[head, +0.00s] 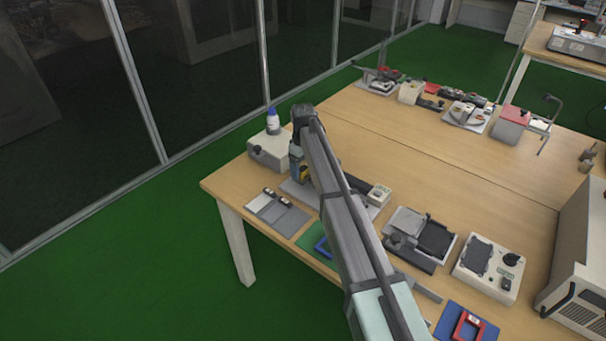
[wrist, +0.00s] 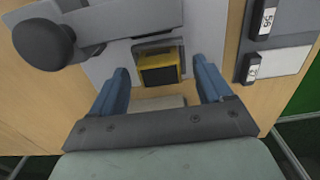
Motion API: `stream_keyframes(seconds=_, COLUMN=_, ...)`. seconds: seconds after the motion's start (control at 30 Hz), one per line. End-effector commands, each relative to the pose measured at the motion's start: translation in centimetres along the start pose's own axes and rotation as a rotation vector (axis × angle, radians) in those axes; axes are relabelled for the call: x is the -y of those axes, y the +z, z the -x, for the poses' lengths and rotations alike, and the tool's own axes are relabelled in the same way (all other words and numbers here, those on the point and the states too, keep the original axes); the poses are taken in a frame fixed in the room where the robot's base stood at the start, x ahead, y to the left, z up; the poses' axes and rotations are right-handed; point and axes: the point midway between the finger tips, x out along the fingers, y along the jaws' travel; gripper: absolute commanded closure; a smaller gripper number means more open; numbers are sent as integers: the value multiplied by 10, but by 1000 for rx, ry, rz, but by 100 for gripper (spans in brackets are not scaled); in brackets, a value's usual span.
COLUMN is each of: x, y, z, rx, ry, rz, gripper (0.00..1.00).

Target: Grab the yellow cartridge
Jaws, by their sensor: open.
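The yellow cartridge (wrist: 157,68) shows in the wrist view, a small yellow block with a dark face, sitting in a grey fixture. My gripper (wrist: 162,82) is open, with its two blue fingers on either side of the cartridge and gaps between them and it. The fingers appear apart from the cartridge. In the head view a bit of yellow (head: 304,173) shows beside my arm, at the left end of the table; my arm hides most of the fixture there.
A black round knob (wrist: 43,45) on a grey lever stands left of the fixture in the wrist view. Black labelled blocks (wrist: 262,20) lie to the right. In the head view, a white-and-blue bottle (head: 273,121) stands on a grey box (head: 268,150) near the table's far left edge.

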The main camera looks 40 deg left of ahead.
Motion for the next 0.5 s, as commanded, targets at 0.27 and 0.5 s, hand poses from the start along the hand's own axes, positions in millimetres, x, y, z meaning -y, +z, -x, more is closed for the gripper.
stream_keyframes(seconds=0.27, x=0, y=0, z=-7, rx=0, ry=0, rz=-1, gripper=21)
stream_keyframes(seconds=0.5, x=0, y=0, z=-7, rx=0, ry=0, rz=-1, gripper=41)
